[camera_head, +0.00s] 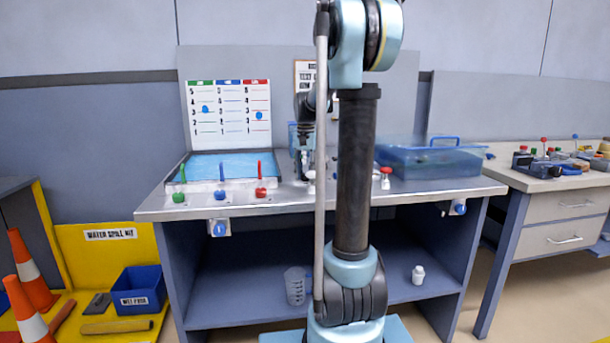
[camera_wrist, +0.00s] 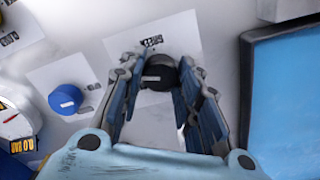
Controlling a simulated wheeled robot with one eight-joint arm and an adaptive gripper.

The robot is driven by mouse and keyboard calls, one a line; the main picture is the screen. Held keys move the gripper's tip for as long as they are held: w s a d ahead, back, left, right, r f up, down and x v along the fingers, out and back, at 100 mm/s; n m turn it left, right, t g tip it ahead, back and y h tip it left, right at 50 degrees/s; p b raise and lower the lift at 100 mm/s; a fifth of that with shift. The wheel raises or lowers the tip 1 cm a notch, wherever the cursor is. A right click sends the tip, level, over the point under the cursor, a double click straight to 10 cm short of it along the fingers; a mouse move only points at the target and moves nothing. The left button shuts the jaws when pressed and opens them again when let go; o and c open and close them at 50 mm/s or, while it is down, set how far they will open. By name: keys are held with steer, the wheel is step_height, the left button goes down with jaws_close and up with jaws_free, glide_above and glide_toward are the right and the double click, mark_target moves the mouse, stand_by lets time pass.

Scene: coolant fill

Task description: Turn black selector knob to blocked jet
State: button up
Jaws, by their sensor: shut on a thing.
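The black selector knob (camera_wrist: 158,66) shows in the wrist view on a white label plate (camera_wrist: 173,32). A short light mark lies on its face. Small dark print stands just above it, too blurred to read. My gripper (camera_wrist: 160,80) has its fingers on both sides of the knob and is shut on it. Which label the knob's mark points to I cannot tell. In the head view my gripper (camera_head: 303,160) is low over the bench behind my arm, and the knob is hidden there.
A blue knob (camera_wrist: 67,99) sits left of the fingers, near a gauge (camera_wrist: 15,122) marked 0.0 BAR.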

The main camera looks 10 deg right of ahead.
steer(key=shift+w+m, duration=0.1)
steer(key=shift+m, duration=0.7)
steer(key=o, duration=1.1)
steer(key=shift+c, duration=0.2)
steer(key=shift+r, duration=0.1)
step_height(320, 180, up, 12)
